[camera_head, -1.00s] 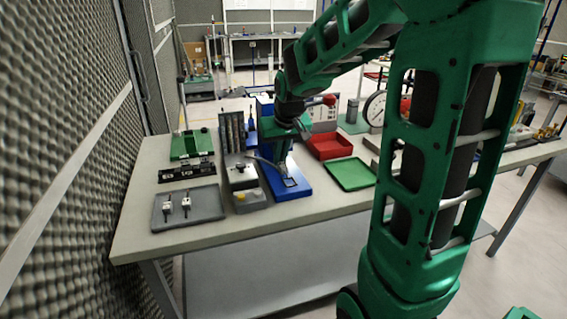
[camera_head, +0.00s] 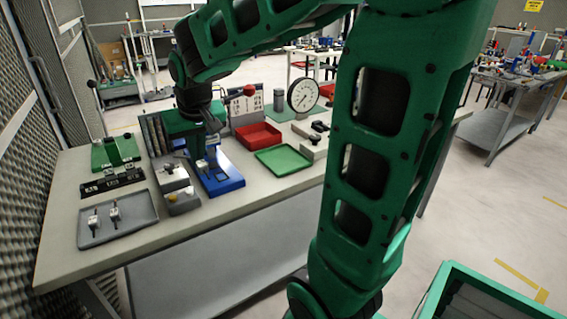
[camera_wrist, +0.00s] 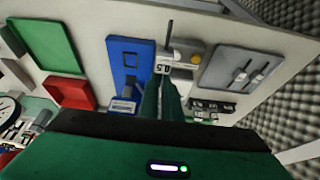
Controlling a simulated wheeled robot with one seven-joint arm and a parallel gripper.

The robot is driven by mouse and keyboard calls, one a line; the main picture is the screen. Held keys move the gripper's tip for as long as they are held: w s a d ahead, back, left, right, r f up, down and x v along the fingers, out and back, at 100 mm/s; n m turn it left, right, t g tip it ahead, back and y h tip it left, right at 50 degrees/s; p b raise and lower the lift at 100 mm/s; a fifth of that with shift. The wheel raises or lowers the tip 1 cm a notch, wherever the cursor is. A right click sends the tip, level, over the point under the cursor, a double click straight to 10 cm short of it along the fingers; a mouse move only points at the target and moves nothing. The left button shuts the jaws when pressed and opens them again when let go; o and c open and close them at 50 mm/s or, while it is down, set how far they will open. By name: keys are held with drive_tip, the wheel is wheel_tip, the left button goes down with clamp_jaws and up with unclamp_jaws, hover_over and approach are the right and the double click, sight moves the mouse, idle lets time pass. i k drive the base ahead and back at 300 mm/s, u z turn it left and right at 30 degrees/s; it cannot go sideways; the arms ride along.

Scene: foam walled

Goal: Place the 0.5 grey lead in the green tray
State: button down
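The 0.5 lead (camera_wrist: 163,68), a pale block marked 0.5 with a thin dark rod, is at my fingertips in the wrist view. My gripper (camera_wrist: 161,82) appears closed on this block, its two green fingers close together. In the head view my gripper (camera_head: 203,158) is above the table by the blue fixture (camera_head: 226,184), with a small pale piece at its tips. The green tray (camera_head: 283,161) lies flat and empty to the right of the gripper. It also shows at upper left in the wrist view (camera_wrist: 45,40).
A red bin (camera_head: 258,135) stands behind the green tray. A grey tray (camera_head: 118,218) with two leads is at the left, and a grey block with a yellow knob (camera_head: 172,197) stands beside the blue fixture. A dial gauge (camera_head: 303,95) stands at the back right.

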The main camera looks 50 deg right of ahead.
sight(282, 159)
drive_tip(key=k, duration=0.4)
drive_tip(key=z, duration=2.15)
drive_tip(key=i, duration=0.9)
drive_tip(key=u, duration=1.65)
